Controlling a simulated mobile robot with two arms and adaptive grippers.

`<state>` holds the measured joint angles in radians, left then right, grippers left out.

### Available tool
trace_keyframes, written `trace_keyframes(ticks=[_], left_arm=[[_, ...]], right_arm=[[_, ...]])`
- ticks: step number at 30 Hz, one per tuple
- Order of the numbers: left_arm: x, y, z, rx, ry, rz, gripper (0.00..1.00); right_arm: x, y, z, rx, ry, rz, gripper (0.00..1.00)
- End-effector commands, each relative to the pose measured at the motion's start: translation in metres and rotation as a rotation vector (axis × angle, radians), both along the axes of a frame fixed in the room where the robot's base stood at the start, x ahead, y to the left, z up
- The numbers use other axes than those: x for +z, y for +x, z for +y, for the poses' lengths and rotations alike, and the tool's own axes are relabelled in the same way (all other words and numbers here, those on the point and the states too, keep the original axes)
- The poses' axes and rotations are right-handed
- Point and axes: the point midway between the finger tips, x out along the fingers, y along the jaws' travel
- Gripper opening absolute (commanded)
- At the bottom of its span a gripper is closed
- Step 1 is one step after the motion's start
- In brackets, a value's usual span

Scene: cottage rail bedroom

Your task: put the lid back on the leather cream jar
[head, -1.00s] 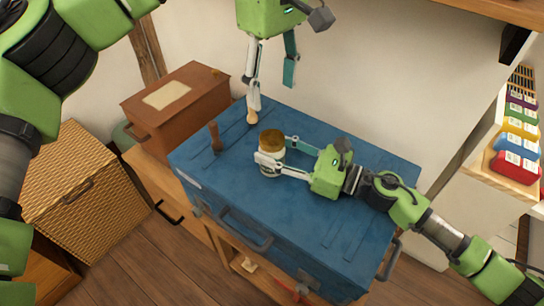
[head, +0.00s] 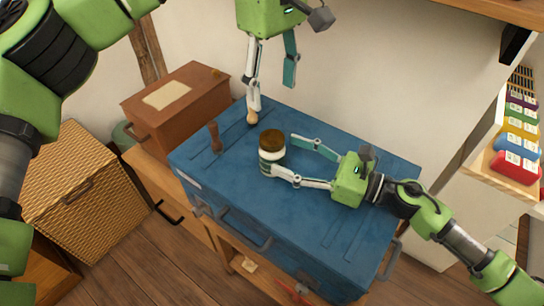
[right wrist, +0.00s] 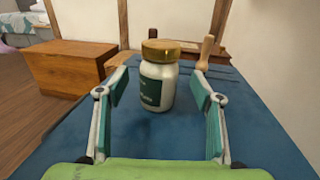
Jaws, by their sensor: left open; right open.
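The leather cream jar (head: 271,158) stands upright on the blue chest. It is white with a dark green label, which also shows in the right wrist view (right wrist: 153,92). The brown-gold lid (head: 272,137) sits level on top of the jar, also in the right wrist view (right wrist: 160,50); how tightly it is seated I cannot tell. My right gripper (head: 280,154) is open, its fingers spread toward the jar, with gaps on both sides in the right wrist view (right wrist: 160,88). My left gripper (head: 271,101) is open and empty above the chest's back edge, behind the jar.
The blue chest (head: 330,235) has free room at right and front. A wooden-handled tool (head: 215,138) stands left of the jar. A light wooden knob (head: 252,117) is by my left fingertip. A brown box (head: 180,110) and wicker basket (head: 75,190) are at left; a shelf with coloured packs (head: 518,150) at right.

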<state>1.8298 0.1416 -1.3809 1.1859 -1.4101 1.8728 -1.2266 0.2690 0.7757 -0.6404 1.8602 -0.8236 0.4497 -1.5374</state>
Motion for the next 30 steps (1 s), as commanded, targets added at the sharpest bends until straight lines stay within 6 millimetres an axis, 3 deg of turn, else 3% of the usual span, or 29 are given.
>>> trace_keyframes(ticks=[6, 12, 30], left_arm=[[0.000, 0.000, 0.000, 0.000, 0.000, 0.000, 0.57], [0.000, 0.000, 0.000, 0.000, 0.000, 0.000, 0.57], [0.000, 0.000, 0.000, 0.000, 0.000, 0.000, 0.57]], right_arm=[[-0.002, -0.020, -0.039, -0.001, -0.002, 0.002, 0.60], [-0.001, -0.031, -0.060, 0.001, -0.001, 0.000, 0.60], [0.000, -0.034, -0.066, 0.001, -0.001, -0.002, 0.60]])
